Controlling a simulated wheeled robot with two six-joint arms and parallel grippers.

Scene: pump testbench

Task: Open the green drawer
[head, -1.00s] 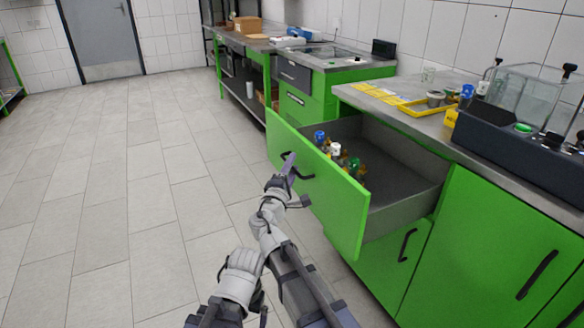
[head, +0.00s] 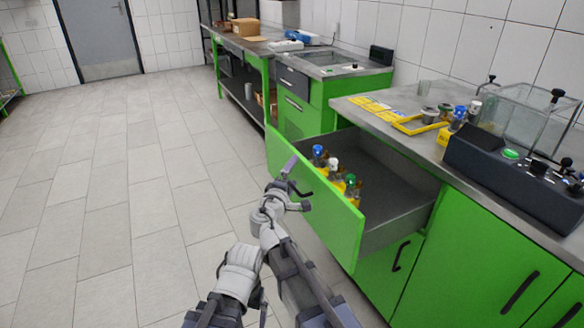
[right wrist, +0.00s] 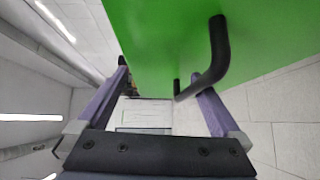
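The green drawer (head: 325,215) is pulled well out from under the counter. Its grey inside shows, with several small bottles (head: 333,172) with blue, white and green caps standing behind the front panel. My right gripper (head: 291,178) is at the outer face of the front, by the black handle. In the right wrist view the two fingers (right wrist: 158,100) are spread apart, and the black handle (right wrist: 207,67) shows close to the right finger. I cannot tell whether they touch.
The worktop (head: 400,103) above the drawer carries a yellow tray (head: 415,124), jars and a dark test unit (head: 515,175) with a clear tank. Green cupboard doors (head: 470,250) with black handles are below. The tiled floor (head: 110,200) at the left is clear.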

